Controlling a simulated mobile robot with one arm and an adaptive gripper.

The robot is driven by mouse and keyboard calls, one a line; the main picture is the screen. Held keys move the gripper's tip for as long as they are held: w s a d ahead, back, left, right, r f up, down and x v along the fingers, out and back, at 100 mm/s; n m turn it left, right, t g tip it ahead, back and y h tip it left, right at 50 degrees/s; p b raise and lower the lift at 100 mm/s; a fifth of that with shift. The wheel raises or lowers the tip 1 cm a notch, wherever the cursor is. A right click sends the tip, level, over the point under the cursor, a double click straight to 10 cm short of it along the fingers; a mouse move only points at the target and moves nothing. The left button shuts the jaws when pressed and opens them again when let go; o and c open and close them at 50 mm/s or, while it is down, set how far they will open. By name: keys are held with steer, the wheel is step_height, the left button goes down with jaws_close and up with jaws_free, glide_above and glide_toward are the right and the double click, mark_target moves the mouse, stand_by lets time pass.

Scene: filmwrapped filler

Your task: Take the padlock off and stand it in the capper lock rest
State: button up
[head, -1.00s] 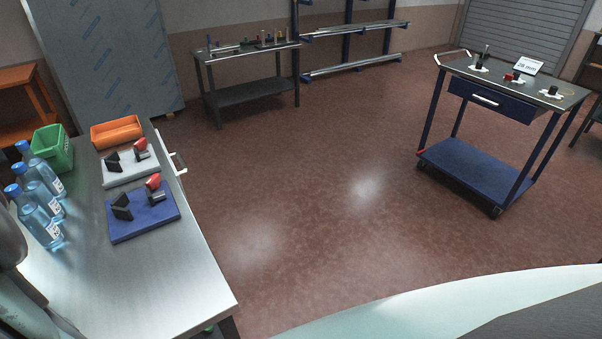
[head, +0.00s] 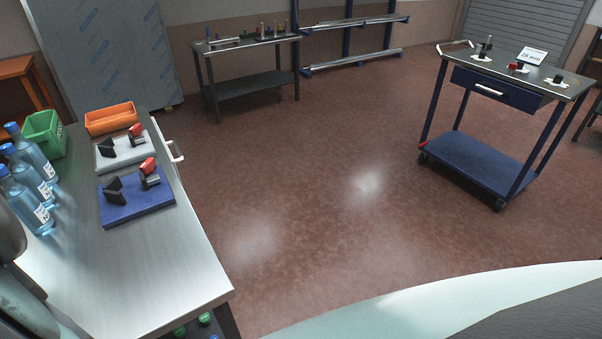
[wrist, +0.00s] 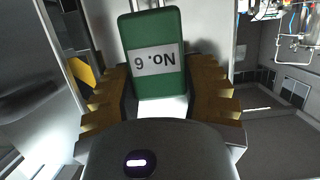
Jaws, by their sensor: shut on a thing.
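In the wrist view my gripper (wrist: 160,96) is shut on a green block with a grey "No. 6" label, which looks like the body of the padlock (wrist: 153,28). Its brown, stepped fingers lie on either side of it. My gripper is not visible in the head view. I cannot tell which thing is the capper lock rest. A blue board (head: 130,214) and a white board (head: 110,164) on the steel bench each carry a black wedge and a red-topped fitting.
Bottles (head: 40,182), a green bin (head: 45,133) and an orange tray (head: 110,118) stand on the bench (head: 170,270). A blue trolley (head: 480,160) with small fixtures and a sign stands at right. A side table (head: 250,80) is at the back. The floor between is clear.

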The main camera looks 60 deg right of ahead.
steer(key=shift+f+b, duration=1)
steer(key=shift+f, duration=0.05)
steer(key=shift+f+b, duration=0.35)
steer(key=shift+b, duration=0.25)
stand_by(0.9)
steer(key=o, duration=1.3)
steer(key=shift+d, duration=0.1)
steer(key=v, duration=1.2)
steer(key=shift+w, duration=0.2)
